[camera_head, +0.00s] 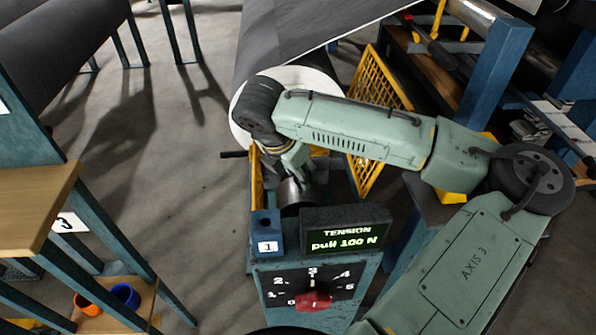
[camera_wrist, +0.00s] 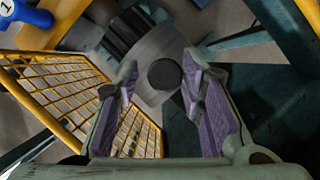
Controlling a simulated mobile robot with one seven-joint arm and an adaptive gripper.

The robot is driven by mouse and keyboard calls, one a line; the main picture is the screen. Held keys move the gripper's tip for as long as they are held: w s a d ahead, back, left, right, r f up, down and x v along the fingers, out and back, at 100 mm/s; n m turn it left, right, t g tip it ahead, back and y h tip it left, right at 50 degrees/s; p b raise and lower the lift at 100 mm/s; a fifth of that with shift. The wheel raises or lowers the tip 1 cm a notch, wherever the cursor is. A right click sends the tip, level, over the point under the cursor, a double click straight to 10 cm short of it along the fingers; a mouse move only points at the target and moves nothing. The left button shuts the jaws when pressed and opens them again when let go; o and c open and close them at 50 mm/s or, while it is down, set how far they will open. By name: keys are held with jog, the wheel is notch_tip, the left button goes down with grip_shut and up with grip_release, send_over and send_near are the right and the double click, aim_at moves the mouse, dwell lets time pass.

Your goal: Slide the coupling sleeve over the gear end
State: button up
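A grey metal cylinder (camera_head: 292,194) lies just below my gripper (camera_head: 298,168), between the yellow guards and behind the display box. I take it for the coupling sleeve, but the frames do not settle this. In the wrist view a round grey metal part (camera_wrist: 152,52) with a dark round centre (camera_wrist: 164,74) lies beyond my fingertips (camera_wrist: 160,66). My two purple-padded fingers stand apart, and nothing shows held between the pads. Whether the tips touch the metal I cannot tell. Gear teeth are not clearly visible; my arm and gripper hide part of this area.
A display (camera_head: 346,232) reads "TENSION pull 100 N", above a dial with a red knob (camera_head: 314,301). Yellow mesh guards (camera_head: 378,110) flank the work spot. A large grey roll (camera_head: 62,50) lies at the left, near a wooden-topped stand (camera_head: 30,205). Open floor lies between.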

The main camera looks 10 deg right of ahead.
jog(key=v, duration=1.2)
dwell(0.3)
